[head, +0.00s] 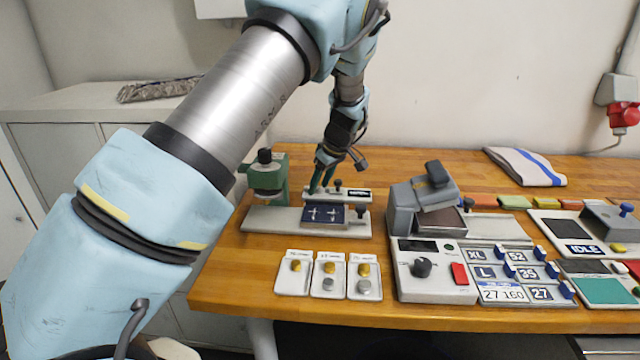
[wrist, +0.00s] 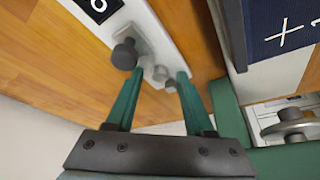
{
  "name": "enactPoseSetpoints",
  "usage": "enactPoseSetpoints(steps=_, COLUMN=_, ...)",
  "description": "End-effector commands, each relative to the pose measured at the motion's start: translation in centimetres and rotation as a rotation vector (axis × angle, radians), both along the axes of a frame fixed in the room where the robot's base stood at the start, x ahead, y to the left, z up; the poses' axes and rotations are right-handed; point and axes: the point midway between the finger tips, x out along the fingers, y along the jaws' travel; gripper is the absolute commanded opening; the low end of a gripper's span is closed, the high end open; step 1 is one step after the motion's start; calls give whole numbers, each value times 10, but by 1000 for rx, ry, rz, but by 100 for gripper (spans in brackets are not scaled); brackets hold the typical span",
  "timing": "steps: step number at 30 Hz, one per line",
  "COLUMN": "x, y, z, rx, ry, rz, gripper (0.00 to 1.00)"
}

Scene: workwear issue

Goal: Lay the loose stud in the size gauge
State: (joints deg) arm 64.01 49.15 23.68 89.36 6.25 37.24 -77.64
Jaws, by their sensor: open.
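My gripper (head: 320,190) is open and points down at the back of the table, just over the left end of a white block with a black label (head: 358,194) and a dark knob, which looks like the size gauge. In the wrist view the green fingers of my gripper (wrist: 162,74) stand apart on either side of small round metal pieces (wrist: 160,73). One of these may be the loose stud; I cannot tell whether it lies on or in the white block (wrist: 158,35). The block's dark knob (wrist: 125,54) is beside the left finger. In the head view my fingers hide this spot.
A green press (head: 267,172) stands close left of my gripper. A dark blue pad (head: 325,214) with light crosses lies in front. Three white cards (head: 329,275) with gold and grey studs lie nearer. A grey machine (head: 405,205) stands right. Bare wood shows at front left.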

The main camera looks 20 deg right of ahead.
Motion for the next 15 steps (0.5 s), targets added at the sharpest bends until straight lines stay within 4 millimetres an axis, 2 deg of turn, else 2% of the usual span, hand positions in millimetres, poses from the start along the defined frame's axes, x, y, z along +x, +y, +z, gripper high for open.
enactPoseSetpoints(steps=8, x=-3, y=-3, z=11, rx=-3, ry=-1, rz=-1, gripper=53)
enactPoseSetpoints(steps=15, x=-21, y=-11, z=55, rx=-4, ry=-2, rz=-3, gripper=53)
